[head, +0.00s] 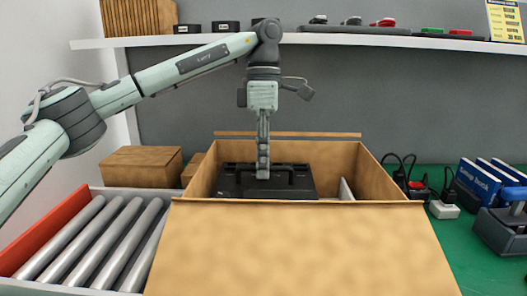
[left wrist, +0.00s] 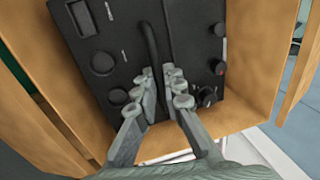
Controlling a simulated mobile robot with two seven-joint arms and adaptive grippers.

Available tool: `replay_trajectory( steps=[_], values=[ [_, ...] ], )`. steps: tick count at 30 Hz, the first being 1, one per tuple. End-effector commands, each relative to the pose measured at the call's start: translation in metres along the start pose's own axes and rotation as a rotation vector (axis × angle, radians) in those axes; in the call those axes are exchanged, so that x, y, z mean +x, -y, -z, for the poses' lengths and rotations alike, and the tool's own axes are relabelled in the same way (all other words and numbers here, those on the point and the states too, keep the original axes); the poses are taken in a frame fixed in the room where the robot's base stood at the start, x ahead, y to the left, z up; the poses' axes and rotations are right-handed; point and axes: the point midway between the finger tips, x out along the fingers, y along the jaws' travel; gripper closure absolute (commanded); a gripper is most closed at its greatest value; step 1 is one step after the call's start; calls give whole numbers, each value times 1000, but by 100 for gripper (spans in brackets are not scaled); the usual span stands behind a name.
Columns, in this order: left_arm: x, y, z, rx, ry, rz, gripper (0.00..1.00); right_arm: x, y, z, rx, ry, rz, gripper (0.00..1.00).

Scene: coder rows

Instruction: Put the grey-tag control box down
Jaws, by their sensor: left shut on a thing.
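The control box (head: 300,190) is a black case with a handle on top, seen inside an open cardboard box (head: 320,245). My left gripper (head: 263,172) reaches down from above into the cardboard box and is shut on the handle. My right gripper is not in view.
A roller conveyor (head: 100,235) with a red end stands at the left. A closed cardboard carton (head: 140,165) stands behind it. On the green surface at the right are cables, a white plug block (head: 443,209) and blue boxes (head: 478,185). A shelf (head: 400,40) runs across the back.

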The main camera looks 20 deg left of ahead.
Motion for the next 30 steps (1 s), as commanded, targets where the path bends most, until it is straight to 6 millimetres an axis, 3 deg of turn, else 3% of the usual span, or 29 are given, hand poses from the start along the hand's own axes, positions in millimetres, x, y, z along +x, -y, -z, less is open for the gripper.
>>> replay_trajectory(
  steps=[7,8,12,23,26,30],
  values=[
    [1,1,-2,5,4,-1,100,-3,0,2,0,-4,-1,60],
    [6,0,-1,3,-2,4,87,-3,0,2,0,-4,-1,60],
    [5,0,-1,3,-1,3,70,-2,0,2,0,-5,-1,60],
    [-1,0,-1,3,0,1,70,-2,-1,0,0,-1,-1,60],
    [-13,0,-1,2,-1,0,70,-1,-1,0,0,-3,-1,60],
    [-46,0,-1,1,-1,-3,70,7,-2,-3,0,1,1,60]
  ],
)
